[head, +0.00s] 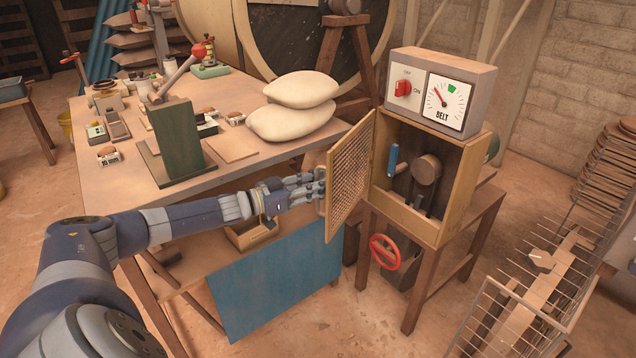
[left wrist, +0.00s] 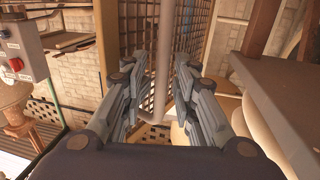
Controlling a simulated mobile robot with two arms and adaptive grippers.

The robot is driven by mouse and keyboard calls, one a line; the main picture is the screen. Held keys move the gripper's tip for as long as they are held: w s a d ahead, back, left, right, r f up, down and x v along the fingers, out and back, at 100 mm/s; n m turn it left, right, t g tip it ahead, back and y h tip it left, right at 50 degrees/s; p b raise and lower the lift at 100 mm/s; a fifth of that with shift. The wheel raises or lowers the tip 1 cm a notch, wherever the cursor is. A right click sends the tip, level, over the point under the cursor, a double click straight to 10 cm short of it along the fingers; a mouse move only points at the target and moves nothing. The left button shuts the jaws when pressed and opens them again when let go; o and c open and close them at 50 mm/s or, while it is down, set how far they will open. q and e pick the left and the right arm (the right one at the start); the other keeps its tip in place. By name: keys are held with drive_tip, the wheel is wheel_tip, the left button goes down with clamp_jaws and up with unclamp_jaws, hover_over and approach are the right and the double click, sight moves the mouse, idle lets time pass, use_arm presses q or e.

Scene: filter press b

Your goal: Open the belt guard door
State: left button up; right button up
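The belt guard door (head: 350,178), a wire-mesh panel in a wooden frame, stands swung out on the left side of the belt box (head: 462,180). The box front is uncovered, showing a wheel and a blue-handled part inside. My left gripper (head: 314,186) is at the door's outer edge, by its metal handle (head: 321,203). In the left wrist view, the handle bar (left wrist: 163,70) stands upright between the fingers (left wrist: 160,92). The fingers are apart, with gaps visible beside the bar. The mesh door also shows behind it (left wrist: 198,50). My right gripper is out of view.
A control panel with a red knob and BELT dial (head: 447,103) tops the box. A red handwheel (head: 385,252) is below. The workbench (head: 110,185) with white sacks (head: 290,120) stands left, close to my arm. A wire rack (head: 520,310) is at right.

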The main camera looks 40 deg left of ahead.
use_arm(q)
drive_tip(key=shift+w+r, duration=0.15)
drive_tip(key=shift+r, duration=0.05)
drive_tip(key=v, duration=1.2)
drive_tip(key=shift+f, duration=0.2)
